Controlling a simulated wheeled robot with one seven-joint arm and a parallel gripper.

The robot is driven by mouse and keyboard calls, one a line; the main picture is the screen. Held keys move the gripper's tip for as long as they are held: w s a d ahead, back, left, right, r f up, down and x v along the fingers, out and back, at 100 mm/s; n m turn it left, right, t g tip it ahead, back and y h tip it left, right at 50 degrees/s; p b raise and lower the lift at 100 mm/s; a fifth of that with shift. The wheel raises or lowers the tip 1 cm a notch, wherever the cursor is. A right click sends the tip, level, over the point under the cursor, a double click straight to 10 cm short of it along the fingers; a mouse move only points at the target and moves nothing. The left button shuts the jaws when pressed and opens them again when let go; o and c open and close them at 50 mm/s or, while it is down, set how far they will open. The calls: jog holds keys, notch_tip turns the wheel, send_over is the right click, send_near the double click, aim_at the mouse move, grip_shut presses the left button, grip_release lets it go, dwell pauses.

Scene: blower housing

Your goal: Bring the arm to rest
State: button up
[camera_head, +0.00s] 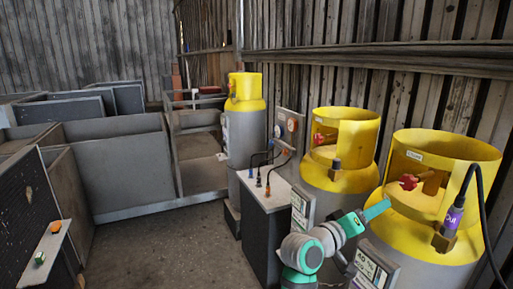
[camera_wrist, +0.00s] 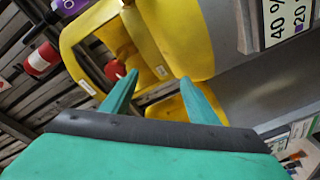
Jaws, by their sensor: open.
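My gripper (camera_head: 378,209) is at the lower right of the head view, in front of the nearest yellow-topped gas cylinder (camera_head: 430,190). In the wrist view its two green fingers (camera_wrist: 160,100) stand apart with nothing between them. A yellow cylinder collar with a red valve knob (camera_wrist: 115,70) lies beyond the fingers. I cannot tell whether the fingers touch the cylinder. My white and green arm reaches up from the bottom of the head view.
A second yellow-topped cylinder (camera_head: 341,150) and a third (camera_head: 245,125) stand along the wall. A cabinet (camera_head: 262,200) with hose fittings stands between them. A black hose with a purple connector (camera_head: 453,217) is on the nearest cylinder. Grey bins (camera_head: 120,165) stand left; the floor (camera_head: 170,250) between is clear.

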jog(key=s+a+f+n+t+y, duration=0.1)
jog(key=a+f+t+y, duration=0.15)
jog(key=f, duration=0.45)
jog(key=s+a+f+n+t+y, duration=0.1)
jog(key=a+f+n, duration=0.1)
jog(key=a+f, duration=0.35)
jog(key=a+f+n+t+y, duration=0.1)
jog(key=a+f+y, duration=0.1)
jog(key=f, duration=0.6)
jog(key=s+a+f+n+t+y, duration=0.15)
jog(key=s+a+f+y, duration=0.25)
jog(key=s+a+f, duration=0.85)
jog(key=s+a+f+m+y, duration=0.1)
jog(key=s+a+f+y, duration=0.2)
jog(key=s, duration=0.6)
jog(key=s+a+f+y, duration=0.2)
jog(key=s+a+f, duration=0.2)
jog(key=s, duration=0.4)
jog(key=s+a+r+m, duration=0.1)
jog(key=s+r, duration=0.1)
jog(key=s, duration=0.5)
jog(key=s+a+r+m+y, duration=0.1)
jog(key=s+a+r+m, duration=0.1)
jog(key=s, duration=0.6)
jog(key=shift+s+r, duration=0.15)
jog(key=shift+r, duration=0.7)
